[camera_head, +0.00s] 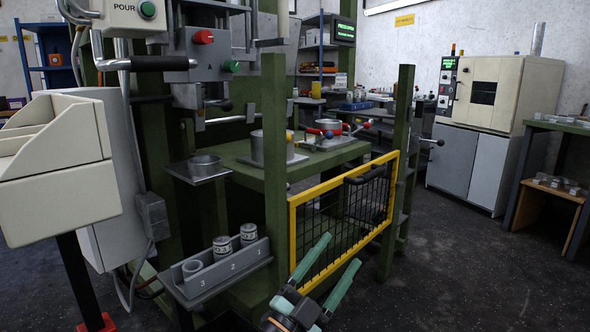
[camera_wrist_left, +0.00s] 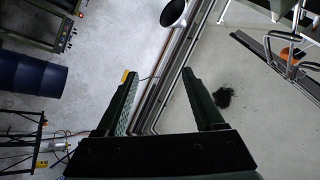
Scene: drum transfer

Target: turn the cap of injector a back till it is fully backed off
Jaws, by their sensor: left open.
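My left gripper (camera_head: 341,250) is at the bottom of the head view, in front of the yellow-framed mesh gate. Its two teal fingers are spread apart with nothing between them. The left wrist view also shows the open, empty fingers (camera_wrist_left: 160,88). A grey panel marked A (camera_head: 209,66) is on the green press frame at upper left, well away from the gripper. It carries a red knob (camera_head: 203,37) and a green knob (camera_head: 231,67). I cannot tell which part is injector a or its cap. My right gripper is in neither view.
The mesh gate (camera_head: 292,222) and green posts (camera_head: 275,165) stand close to the gripper. A numbered grey rack (camera_head: 222,282) holds several small cylinders at lower left. Fixtures with round pots (camera_head: 329,127) sit on the green table. Floor at right is clear. A blue drum (camera_wrist_left: 32,85) shows in the wrist view.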

